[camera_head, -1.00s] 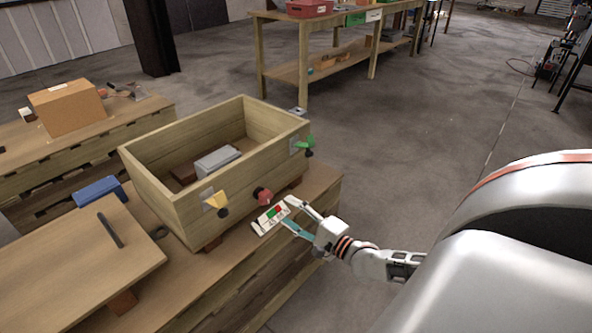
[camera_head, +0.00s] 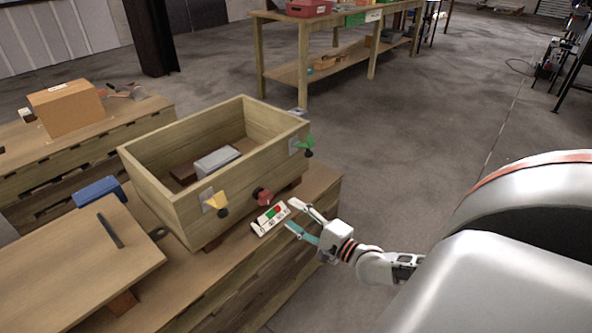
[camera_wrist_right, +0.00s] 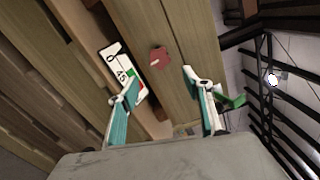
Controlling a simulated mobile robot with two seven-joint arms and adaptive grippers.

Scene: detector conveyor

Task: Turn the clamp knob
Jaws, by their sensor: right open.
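I cannot tell by name which is the clamp knob. My right gripper (camera_head: 290,213) is open and empty, in front of the box, to the right of and lower than the red knob. In the right wrist view, the red knob (camera_wrist_right: 159,58) lies beyond the gap between the open fingers (camera_wrist_right: 158,80); the green one (camera_wrist_right: 232,101) is beyond the right finger. My left gripper is out of view.
A white panel (camera_head: 259,227) with green and red patches lies between the box and my gripper. The wooden box (camera_head: 160,190) stands on a workbench (camera_head: 225,262) and holds a grey block (camera_head: 215,160). A board (camera_head: 70,265) lies at left.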

